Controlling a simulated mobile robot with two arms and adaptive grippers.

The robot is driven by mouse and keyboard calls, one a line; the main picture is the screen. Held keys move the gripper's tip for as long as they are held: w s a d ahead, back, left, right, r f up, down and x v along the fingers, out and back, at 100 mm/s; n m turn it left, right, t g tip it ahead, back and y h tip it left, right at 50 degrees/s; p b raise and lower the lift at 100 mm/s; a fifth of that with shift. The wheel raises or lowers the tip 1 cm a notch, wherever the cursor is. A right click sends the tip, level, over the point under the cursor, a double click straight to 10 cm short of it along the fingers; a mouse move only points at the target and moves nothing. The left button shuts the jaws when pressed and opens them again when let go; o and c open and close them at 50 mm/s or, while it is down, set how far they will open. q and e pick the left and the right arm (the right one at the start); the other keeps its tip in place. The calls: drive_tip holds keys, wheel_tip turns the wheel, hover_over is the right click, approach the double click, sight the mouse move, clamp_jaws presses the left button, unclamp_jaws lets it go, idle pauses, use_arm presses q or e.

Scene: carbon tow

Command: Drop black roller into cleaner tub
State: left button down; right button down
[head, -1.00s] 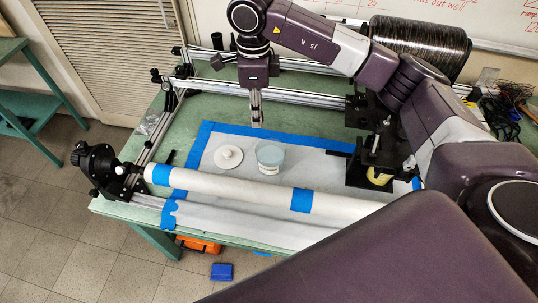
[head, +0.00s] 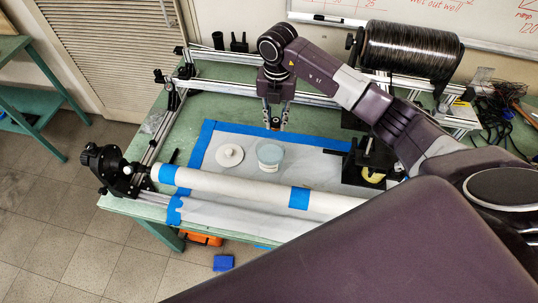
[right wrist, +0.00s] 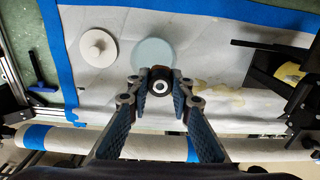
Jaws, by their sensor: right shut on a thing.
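The cleaner tub (head: 269,157) is a small clear tub with pale blue contents, standing on the white sheet. It also shows in the right wrist view (right wrist: 154,51), partly covered by the gripper's tips. My right gripper (head: 276,122) points down just behind the tub in the head view, apart from it. In the right wrist view my right gripper (right wrist: 161,80) is shut on the black roller (right wrist: 161,94), a small dark cylinder with a white centre, seen end-on. My left gripper is not in view.
A white lid (head: 230,155) with a knob lies left of the tub. A long white tube (head: 245,189) with blue tape spans the front. A black stand (head: 364,163) is to the right. A metal rail (head: 340,94) runs behind. Bare sheet lies between tub and stand.

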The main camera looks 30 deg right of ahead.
drive_tip(key=shift+f, duration=0.35)
wheel_tip(320, 180, down, 6)
drive_tip(key=b, duration=0.4)
drive_tip(key=shift+r, duration=0.25)
drive_tip(key=c, duration=1.7)
unclamp_jaws()
drive_tip(key=shift+o, duration=0.2)
wheel_tip(320, 180, up, 12)
